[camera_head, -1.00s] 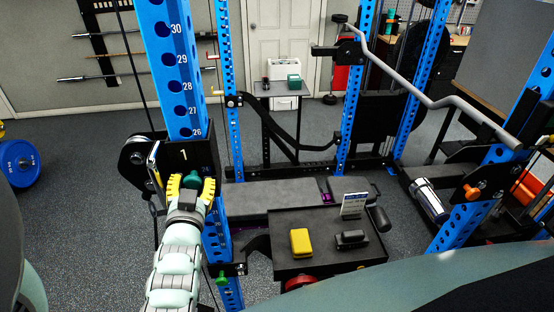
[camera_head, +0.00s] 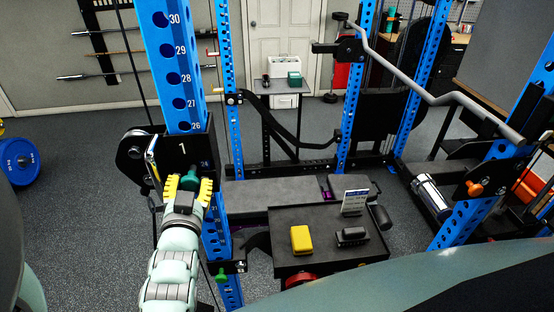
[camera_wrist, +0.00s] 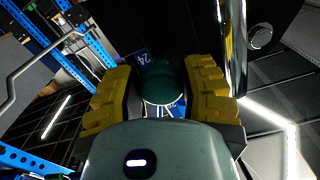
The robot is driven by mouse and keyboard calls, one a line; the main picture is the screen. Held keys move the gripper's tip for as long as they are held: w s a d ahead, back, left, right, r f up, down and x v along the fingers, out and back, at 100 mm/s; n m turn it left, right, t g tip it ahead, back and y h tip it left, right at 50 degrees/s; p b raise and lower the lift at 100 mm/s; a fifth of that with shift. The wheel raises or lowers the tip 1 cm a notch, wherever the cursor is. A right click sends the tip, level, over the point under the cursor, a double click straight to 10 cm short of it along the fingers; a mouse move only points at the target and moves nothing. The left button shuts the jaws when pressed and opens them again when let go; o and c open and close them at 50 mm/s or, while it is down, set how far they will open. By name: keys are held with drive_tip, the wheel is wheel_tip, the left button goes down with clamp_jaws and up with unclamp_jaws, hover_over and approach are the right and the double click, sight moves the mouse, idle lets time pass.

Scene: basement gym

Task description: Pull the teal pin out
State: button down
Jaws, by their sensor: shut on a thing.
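My gripper (camera_head: 189,187), with yellow ribbed fingers, is shut on the knob, one finger on each side. In the wrist view the teal knob (camera_wrist: 162,80) sits between the two yellow finger pads, with a pale rim at its lower edge. The pin's shaft is hidden, so I cannot tell how far it sits in its hole.
A black tray table (camera_head: 325,262) holding a yellow block (camera_head: 301,239) and a dark object (camera_head: 351,236) stands right of the upright. A bench (camera_head: 270,193) lies behind it. A green knob (camera_head: 221,277) is lower on the upright. Open floor lies at the left.

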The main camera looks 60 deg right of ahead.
drive_tip(key=c, duration=0.7)
unclamp_jaws()
drive_tip(key=shift+s, duration=0.1)
drive_tip(key=shift+c, duration=0.2)
drive_tip(key=shift+a, duration=0.15)
drive_tip(key=v, duration=0.7)
drive_tip(key=shift+s+a, duration=0.15)
